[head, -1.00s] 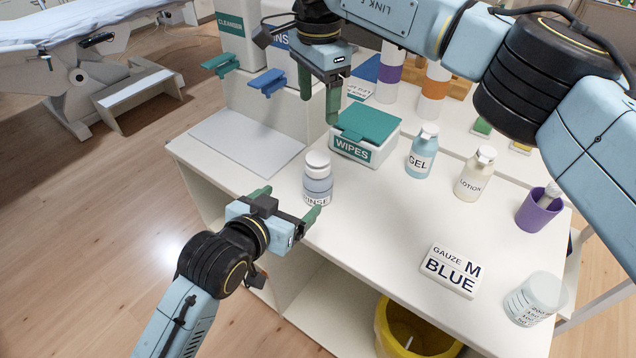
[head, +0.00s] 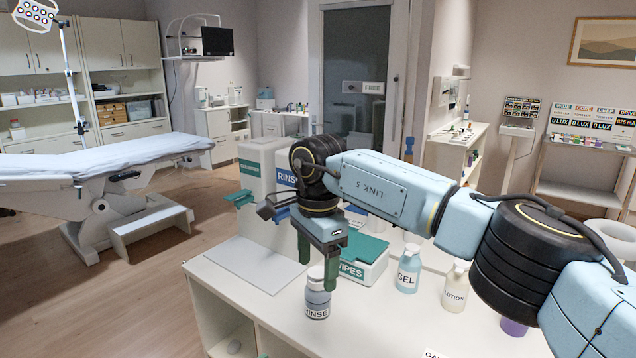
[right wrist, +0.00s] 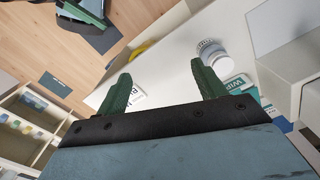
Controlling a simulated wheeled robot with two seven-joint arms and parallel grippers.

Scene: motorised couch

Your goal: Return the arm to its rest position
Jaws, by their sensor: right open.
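My right gripper (head: 318,265) hangs with its green fingers pointing down above the counter (head: 260,305), in front of the green-lidded WIPES box (head: 372,262). It is open, with nothing between its fingers. My left gripper is out of the head view.
The GEL bottle (head: 408,275) and LOTION bottle (head: 454,290) stand right of the wipes box. CLEANING (head: 262,185) and RINSE dispensers stand behind. A flat pale panel (head: 250,264) lies at the counter's left. Open floor (head: 100,300) lies left, below the couch (head: 90,165).

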